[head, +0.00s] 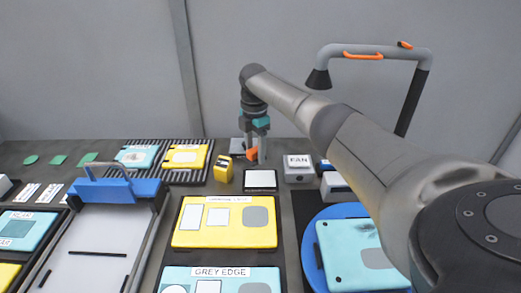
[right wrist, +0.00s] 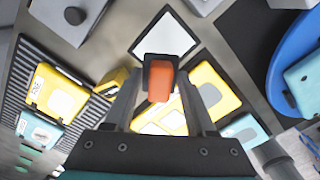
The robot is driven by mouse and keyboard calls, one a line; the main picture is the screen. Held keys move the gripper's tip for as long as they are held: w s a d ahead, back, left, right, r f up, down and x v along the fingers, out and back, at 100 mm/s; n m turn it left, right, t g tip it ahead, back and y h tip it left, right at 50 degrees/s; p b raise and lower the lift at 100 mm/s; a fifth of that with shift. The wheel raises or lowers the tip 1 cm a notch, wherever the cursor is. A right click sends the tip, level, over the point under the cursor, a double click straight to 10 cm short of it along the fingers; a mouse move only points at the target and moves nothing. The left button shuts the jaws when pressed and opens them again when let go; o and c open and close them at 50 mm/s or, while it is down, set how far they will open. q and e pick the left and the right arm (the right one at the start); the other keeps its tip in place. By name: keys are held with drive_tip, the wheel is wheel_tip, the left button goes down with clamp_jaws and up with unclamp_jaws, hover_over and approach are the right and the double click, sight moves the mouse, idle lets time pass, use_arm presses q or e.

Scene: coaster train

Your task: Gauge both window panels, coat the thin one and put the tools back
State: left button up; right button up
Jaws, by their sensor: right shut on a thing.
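My right gripper (head: 257,152) is shut on a small orange-and-black tool (head: 252,154), held near the back of the bench. The tool (right wrist: 160,78) shows between the fingers in the right wrist view. A white plate with a dark frame (head: 261,180) lies just in front of it, and a small yellow block-shaped device (head: 223,168) stands to its left. A teal panel (head: 137,157) and a yellow panel (head: 187,157) lie on ribbed black racks. Another teal panel (head: 345,262), with dark streaks near its top, lies on a blue round plate (head: 311,225). My left gripper is out of view.
A yellow case (head: 225,238) and a teal case marked GREY EDGE (head: 238,272) lie front centre. A white tray with a blue handled bar (head: 105,188) is at left. A box marked FAN (head: 298,170) and a lamp-like hood (head: 318,78) stand at right.

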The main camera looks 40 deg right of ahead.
sight(261, 178)
drive_tip(key=shift+s+d+f+n, duration=0.25)
drive_tip(key=shift+d+n, duration=0.15)
drive_tip(key=shift+d, duration=0.2)
drive_tip(key=shift+d+f, duration=0.15)
drive_tip(key=shift+f, duration=0.1)
wheel_tip(261, 178, down, 6)
drive_tip(key=b, duration=0.6)
drive_tip(key=shift+r, duration=0.2)
drive_tip(key=shift+f, duration=0.5)
drive_tip(key=shift+s+f, duration=0.1)
idle(1.6)
wheel_tip(261, 178, up, 7)
drive_tip(key=p, duration=0.7)
idle(0.7)
